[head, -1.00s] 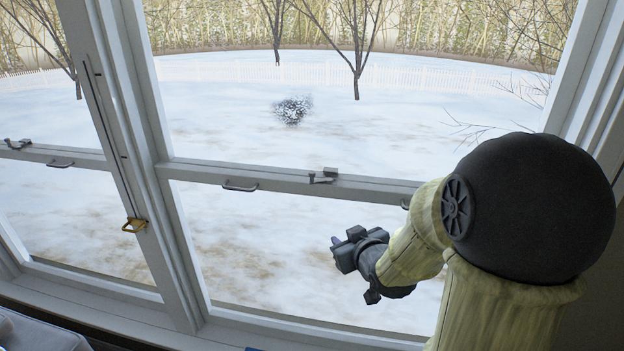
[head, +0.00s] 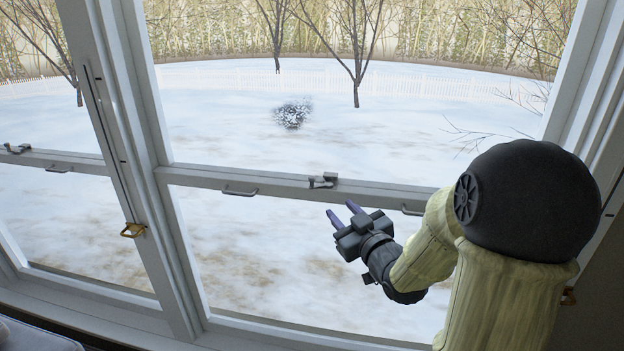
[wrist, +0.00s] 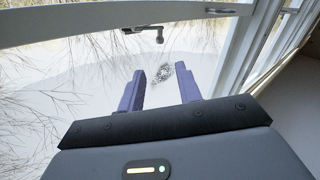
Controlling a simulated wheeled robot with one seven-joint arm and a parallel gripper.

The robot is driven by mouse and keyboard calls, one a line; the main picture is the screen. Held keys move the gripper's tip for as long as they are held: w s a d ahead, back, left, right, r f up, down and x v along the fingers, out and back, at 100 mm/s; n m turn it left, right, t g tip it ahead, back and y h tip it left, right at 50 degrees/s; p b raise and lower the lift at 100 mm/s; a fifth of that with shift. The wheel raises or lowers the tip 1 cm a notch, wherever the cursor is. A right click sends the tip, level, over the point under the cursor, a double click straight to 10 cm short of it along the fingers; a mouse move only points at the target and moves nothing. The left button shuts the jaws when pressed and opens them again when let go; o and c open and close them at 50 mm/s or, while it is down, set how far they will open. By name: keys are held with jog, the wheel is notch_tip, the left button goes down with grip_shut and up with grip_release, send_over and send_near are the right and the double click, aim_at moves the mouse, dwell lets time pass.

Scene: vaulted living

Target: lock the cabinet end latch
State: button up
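No cabinet is plainly seen; the frames show a window. A small grey metal latch (head: 323,181) sits on the horizontal window rail in the head view. It also shows at the top of the wrist view (wrist: 145,28), with its lever sticking out to one side. I cannot tell whether it is locked. My gripper (head: 342,209) is below and slightly right of this latch in the head view, apart from it. Its two purple fingers (wrist: 162,82) are spread with nothing between them. Another similar latch (head: 17,148) is on the left window's rail.
Grey pull handles (head: 240,191) (head: 412,210) sit along the rail on either side of the latch. A brass fitting (head: 133,230) is on the upright post (head: 150,180) at left. Snowy ground shows through the glass.

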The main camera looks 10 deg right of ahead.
aim_at(313, 181)
jog(key=p+x, duration=0.6)
jog(key=x, duration=0.9)
jog(key=shift+w+r, duration=0.1)
jog(key=shift+w, duration=0.25)
jog(key=shift+w+a, duration=0.1)
jog(key=shift+w, duration=0.3)
grip_shut()
